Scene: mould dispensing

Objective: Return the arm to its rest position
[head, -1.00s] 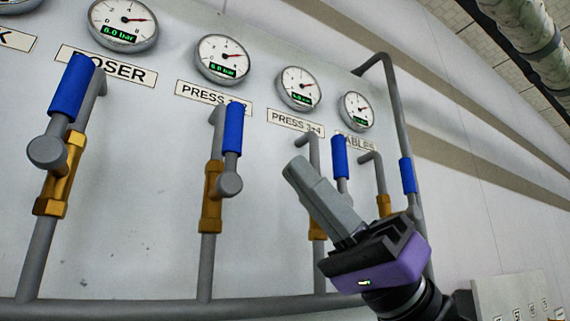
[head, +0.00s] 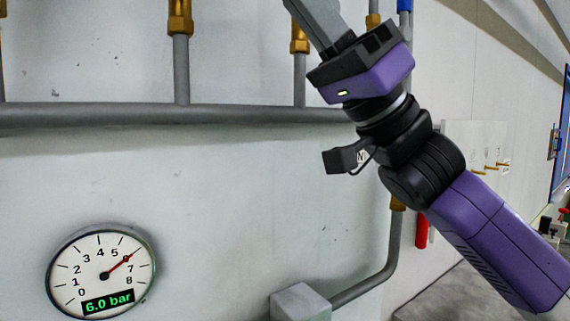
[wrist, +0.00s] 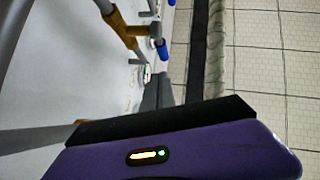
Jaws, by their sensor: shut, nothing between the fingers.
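My gripper (head: 314,14) is at the top of the head view, grey fingers together and empty, their tips at or past the upper edge. My arm runs from it down to the lower right. In the wrist view the fingers (wrist: 164,93) point away from me along the wall, with a strip of floor to their right. They appear apart from the valves. Brass valves (head: 180,18) stand on the pipes at the top of the head view. Blue handles (wrist: 162,50) and a brass valve (wrist: 122,30) show beyond the fingers in the wrist view.
A horizontal grey pipe (head: 180,117) crosses the wall behind my gripper. A round gauge (head: 103,272) reading 6.0 bar is at lower left. A grey box (head: 300,303) joins a bent pipe below. A pale panel with hooks (head: 490,140) is at right.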

